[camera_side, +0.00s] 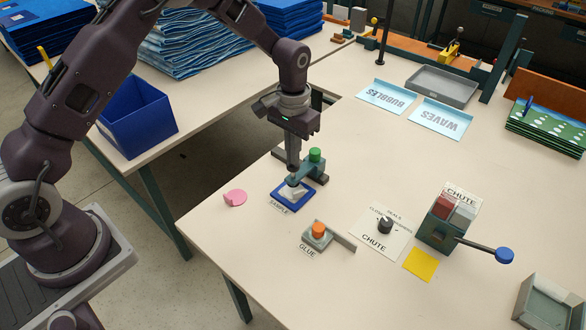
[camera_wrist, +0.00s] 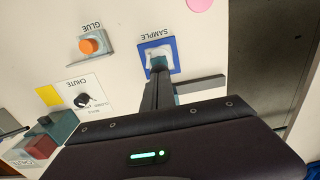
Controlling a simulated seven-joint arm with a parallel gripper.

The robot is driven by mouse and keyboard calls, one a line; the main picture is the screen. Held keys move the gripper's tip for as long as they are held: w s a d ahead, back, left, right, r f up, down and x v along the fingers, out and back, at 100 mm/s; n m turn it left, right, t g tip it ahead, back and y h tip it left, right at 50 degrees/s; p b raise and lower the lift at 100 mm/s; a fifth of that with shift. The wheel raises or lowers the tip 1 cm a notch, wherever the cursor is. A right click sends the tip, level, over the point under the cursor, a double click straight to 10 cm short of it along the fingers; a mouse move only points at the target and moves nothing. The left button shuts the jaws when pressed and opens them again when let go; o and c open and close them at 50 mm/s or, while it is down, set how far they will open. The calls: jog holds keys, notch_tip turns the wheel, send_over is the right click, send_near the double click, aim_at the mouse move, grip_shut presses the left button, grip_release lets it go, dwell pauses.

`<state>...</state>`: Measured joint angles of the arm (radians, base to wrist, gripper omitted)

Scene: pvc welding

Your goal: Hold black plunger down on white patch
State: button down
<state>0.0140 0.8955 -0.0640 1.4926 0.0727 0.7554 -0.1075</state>
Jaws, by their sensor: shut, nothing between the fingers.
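The white patch (camera_side: 295,191) lies in a blue frame (camera_side: 281,199) by the SAMPLE label, and it also shows in the wrist view (camera_wrist: 153,52). A teal fixture (camera_side: 308,170) with a green knob (camera_side: 315,155) reaches over the frame. The small black plunger (camera_side: 292,182) is at the end of its arm, over the patch. My gripper (camera_side: 293,168) is shut and points straight down, its tips at the top of the plunger. In the wrist view the fingers (camera_wrist: 158,74) cover much of the plunger, so the exact contact with the patch is hidden.
A pink disc (camera_side: 235,198) lies left of the frame. The GLUE station (camera_side: 318,237) with an orange knob, a CHUTE plate with a dark knob (camera_side: 385,225), a yellow square (camera_side: 421,264) and a teal box with a blue-knobbed lever (camera_side: 505,255) stand nearer the front and right.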

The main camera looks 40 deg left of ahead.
jog(key=shift+f, duration=1.9)
jog(key=shift+s, duration=0.1)
dwell(2.8)
jog(key=shift+r, duration=2.85)
jog(key=s+a+r+t, duration=0.1)
jog(key=s+r, duration=0.4)
jog(key=r, duration=0.4)
jog(key=s+r+t, duration=0.1)
jog(key=s+r, duration=0.4)
jog(key=r, duration=0.4)
jog(key=s+r+t, duration=0.1)
jog(key=s+r, duration=0.1)
jog(key=s, duration=0.8)
jog(key=s+a+r+t, duration=0.1)
jog(key=s+r+t, duration=0.1)
jog(key=s, duration=0.9)
jog(key=shift+a+r+t, duration=0.2)
jog(key=shift+r+t, duration=0.1)
